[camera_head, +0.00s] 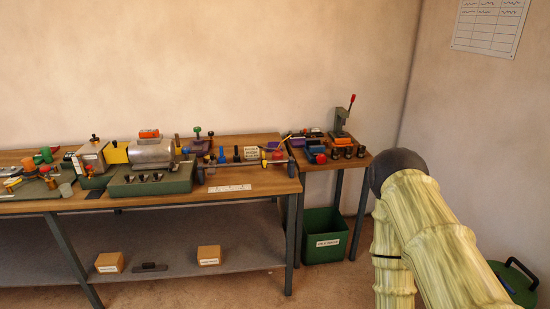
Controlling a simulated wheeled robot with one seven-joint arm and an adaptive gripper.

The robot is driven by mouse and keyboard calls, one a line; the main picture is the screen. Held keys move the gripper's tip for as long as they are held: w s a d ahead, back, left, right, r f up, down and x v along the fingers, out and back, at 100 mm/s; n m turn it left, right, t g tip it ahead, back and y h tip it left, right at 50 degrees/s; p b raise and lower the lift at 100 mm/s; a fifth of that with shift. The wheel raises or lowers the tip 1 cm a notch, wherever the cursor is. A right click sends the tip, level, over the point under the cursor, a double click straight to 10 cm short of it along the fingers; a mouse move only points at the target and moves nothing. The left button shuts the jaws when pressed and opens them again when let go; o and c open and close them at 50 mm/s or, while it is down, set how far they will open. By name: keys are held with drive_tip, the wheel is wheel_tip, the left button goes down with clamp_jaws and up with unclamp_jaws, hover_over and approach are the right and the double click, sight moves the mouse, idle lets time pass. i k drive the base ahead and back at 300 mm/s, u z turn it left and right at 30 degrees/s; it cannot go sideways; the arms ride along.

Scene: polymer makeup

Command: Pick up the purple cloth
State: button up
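A small purple patch (298,142) shows at the left side of the small side table (352,160) in the head view. It may be the purple cloth, but it is too small to tell. Another purplish item (201,147) lies toward the back of the long workbench, partly hidden by tools in front of it. My arm rises at the right of the view, its pale links and dark joint in front of the right wall. My gripper is not in view.
The long workbench (228,188) is crowded with a silver machine (152,153) on a green base and several small tools. Its lower shelf holds two cardboard boxes (209,255). A green bin (325,237) stands below the side table. The floor in front is partly clear.

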sight(274, 144)
drive_tip(key=u, duration=0.8)
drive_tip(key=i, duration=1.3)
drive_tip(key=z, duration=0.1)
